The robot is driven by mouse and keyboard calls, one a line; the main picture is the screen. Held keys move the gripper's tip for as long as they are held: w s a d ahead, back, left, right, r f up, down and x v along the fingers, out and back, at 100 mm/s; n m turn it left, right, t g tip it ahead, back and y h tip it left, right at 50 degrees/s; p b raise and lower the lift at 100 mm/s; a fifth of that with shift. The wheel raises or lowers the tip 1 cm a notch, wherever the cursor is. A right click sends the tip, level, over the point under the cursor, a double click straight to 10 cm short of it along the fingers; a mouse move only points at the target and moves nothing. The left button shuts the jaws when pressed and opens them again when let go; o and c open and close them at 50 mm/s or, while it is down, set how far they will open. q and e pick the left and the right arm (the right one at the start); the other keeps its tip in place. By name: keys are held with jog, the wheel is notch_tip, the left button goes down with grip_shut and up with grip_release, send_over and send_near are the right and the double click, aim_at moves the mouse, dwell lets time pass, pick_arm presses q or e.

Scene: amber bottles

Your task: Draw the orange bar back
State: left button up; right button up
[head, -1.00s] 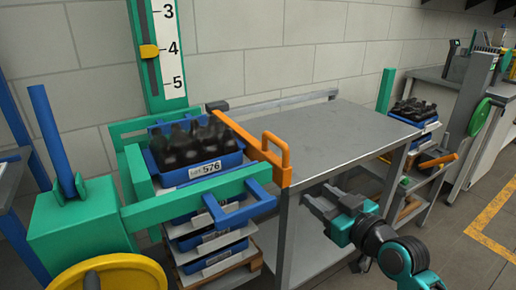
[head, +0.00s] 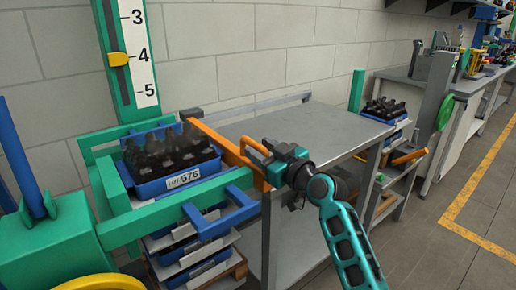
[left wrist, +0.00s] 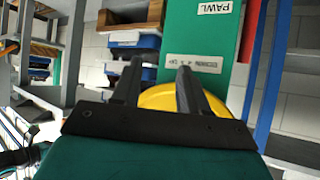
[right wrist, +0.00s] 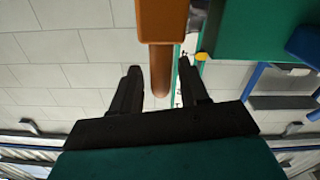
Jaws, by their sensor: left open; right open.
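My right gripper (head: 262,153) is at this handle in the head view. In the right wrist view the orange handle (right wrist: 161,72) lies between the two open fingers (right wrist: 158,84), with gaps visible on both sides. My left gripper (left wrist: 157,82) is open and empty in the left wrist view, pointing toward a yellow wheel and a green panel; it is outside the head view.
The crate holds dark bottles (head: 165,150) and sits above more stacked blue crates (head: 190,250). A bare grey table (head: 325,125) stands right of the bar. A blue handle (head: 215,212) projects from the green frame (head: 150,222). Open floor lies at the right.

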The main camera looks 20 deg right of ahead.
jog(key=shift+x, duration=0.9)
grip_shut()
